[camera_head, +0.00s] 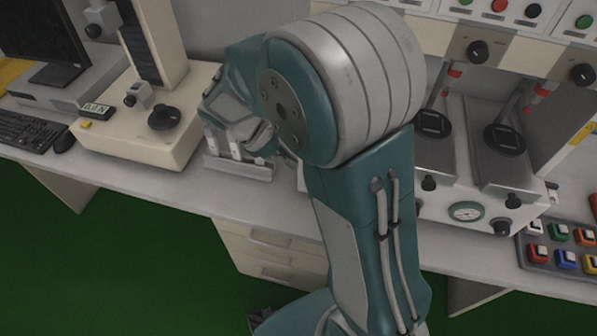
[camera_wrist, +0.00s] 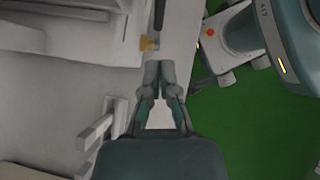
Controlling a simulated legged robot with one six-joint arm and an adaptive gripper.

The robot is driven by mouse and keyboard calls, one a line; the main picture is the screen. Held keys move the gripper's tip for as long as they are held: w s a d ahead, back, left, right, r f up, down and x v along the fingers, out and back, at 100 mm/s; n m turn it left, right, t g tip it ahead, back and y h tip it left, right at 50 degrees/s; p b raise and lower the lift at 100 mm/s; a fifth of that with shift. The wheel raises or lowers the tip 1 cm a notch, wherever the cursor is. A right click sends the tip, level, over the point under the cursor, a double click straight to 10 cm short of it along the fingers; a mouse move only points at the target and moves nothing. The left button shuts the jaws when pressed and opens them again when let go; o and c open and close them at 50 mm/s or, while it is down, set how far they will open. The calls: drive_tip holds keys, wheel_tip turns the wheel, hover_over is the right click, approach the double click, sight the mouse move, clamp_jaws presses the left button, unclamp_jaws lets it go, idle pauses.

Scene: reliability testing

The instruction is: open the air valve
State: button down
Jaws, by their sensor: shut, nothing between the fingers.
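In the wrist view my gripper (camera_wrist: 158,68) is shut and empty, with its fingertips together over the light bench top. A small yellow-orange fitting (camera_wrist: 147,43) sits just beyond the fingertips, at the edge of a white machine (camera_wrist: 92,25). It may be the air valve, but it is too small to tell, and I cannot tell whether it touches the fingertips. In the head view my arm hides my gripper and the bench around it.
A cream test machine (camera_head: 130,140) with a black knob (camera_head: 163,117) stands left on the bench. Two grey stations with a gauge (camera_head: 465,211) stand right, beside a panel of colored buttons (camera_head: 567,257). Grey bars (camera_wrist: 98,127) stand left of my gripper. The green floor (camera_head: 140,260) is clear.

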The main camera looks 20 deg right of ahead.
drive_tip(key=shift+w+a+r+h, duration=0.15)
drive_tip(key=shift+w+a+r, duration=0.2)
drive_tip(key=shift+a, duration=0.25)
drive_tip(key=shift+w+a+r+h, duration=0.2)
drive_tip(key=shift+a+r, duration=0.15)
drive_tip(key=shift+a, duration=0.2)
drive_tip(key=shift+f, duration=0.1)
drive_tip(key=x, duration=1.3)
drive_tip(key=shift+s+d, duration=0.3)
